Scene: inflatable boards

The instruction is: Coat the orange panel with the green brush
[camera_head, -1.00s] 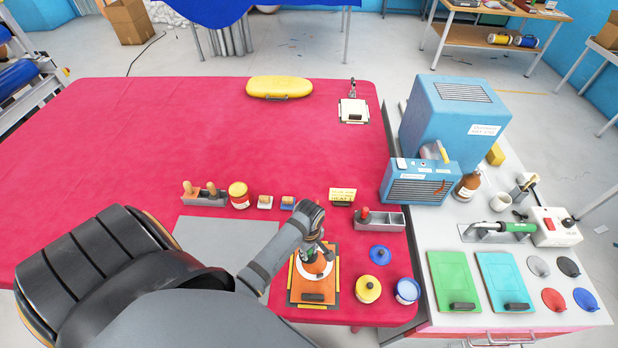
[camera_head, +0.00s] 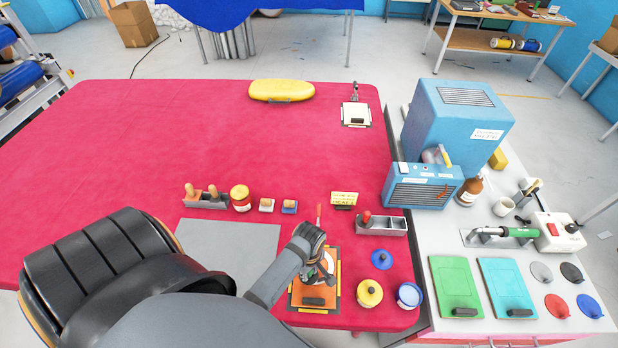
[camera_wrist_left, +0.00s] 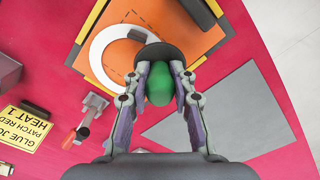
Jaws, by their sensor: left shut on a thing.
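The orange panel (camera_head: 314,291) lies on a dark and yellow-edged base at the near edge of the red table (camera_head: 150,140), with a pale ring on it. My left gripper (camera_head: 320,272) is above the panel's far part. In the left wrist view, the left gripper (camera_wrist_left: 158,85) is shut on the green brush (camera_wrist_left: 158,90), with its green handle between the fingers and a dark round collar beyond. The orange panel (camera_wrist_left: 130,62) and pale ring show behind it. The brush tip is hidden, so I cannot tell whether it touches the panel. My right gripper is out of view.
A yellow-lidded pot (camera_head: 369,293), a white-and-blue pot (camera_head: 409,295) and a blue lid (camera_head: 382,259) stand right of the panel. A red-handled clamp (camera_wrist_left: 72,137) is close by. A grey metal tray (camera_head: 382,226) and a yellow sign (camera_head: 344,198) stand behind.

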